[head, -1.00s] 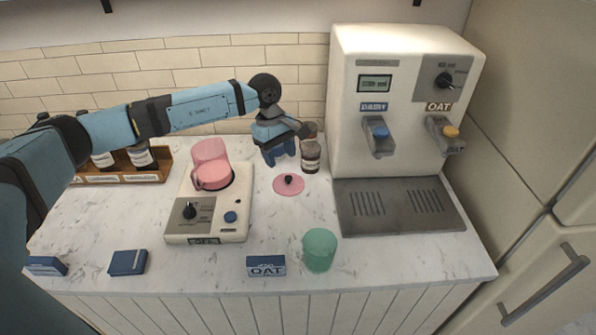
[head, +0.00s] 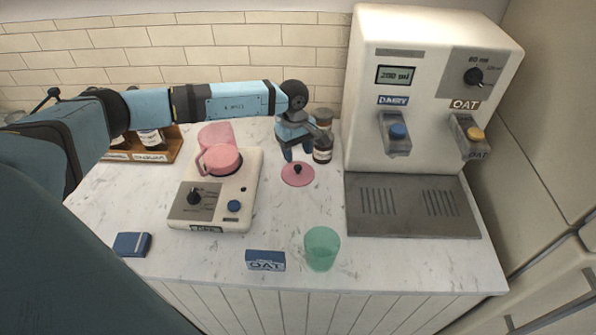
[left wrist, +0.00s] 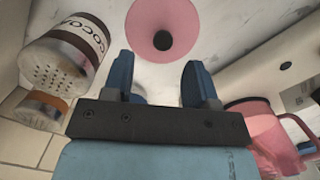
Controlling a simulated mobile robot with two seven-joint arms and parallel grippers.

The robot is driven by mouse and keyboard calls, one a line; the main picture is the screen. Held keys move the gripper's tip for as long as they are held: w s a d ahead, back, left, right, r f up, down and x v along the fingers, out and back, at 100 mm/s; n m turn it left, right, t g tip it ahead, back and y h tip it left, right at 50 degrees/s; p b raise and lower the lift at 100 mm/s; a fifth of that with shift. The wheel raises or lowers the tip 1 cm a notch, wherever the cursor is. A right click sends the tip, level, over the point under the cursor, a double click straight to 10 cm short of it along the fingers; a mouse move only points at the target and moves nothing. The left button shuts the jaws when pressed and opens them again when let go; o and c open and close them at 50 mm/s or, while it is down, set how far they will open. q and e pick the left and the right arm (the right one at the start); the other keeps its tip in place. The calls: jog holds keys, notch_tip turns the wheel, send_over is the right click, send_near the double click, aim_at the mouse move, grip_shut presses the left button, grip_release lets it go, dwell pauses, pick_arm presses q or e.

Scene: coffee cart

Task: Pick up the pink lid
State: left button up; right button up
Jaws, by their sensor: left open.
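The pink lid (head: 297,176) is a flat disc with a dark knob, lying on the marble counter between the white machine with the pink pitcher and the milk dispenser. In the left wrist view the lid (left wrist: 170,28) lies beyond the fingertips, its knob roughly in line with the gap between them. My left gripper (head: 297,153) is open and empty, just behind the lid and above the counter. Its two blue fingers (left wrist: 158,75) show apart in the left wrist view. My right gripper is not in view.
The pink pitcher (head: 216,150) sits on the white machine (head: 247,190) to the left. The dispenser (head: 363,140) bounds the right.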

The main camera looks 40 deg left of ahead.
aim_at(298, 166)
pick_arm(q)
jog(key=f, duration=0.1)
jog(key=f+p, duration=0.1)
jog(key=f, duration=0.1)
jog(key=shift+s+d+f, duration=0.2)
jog(key=shift+s+f, duration=0.15)
jog(key=shift+f, duration=0.55)
jog(key=c, duration=1)
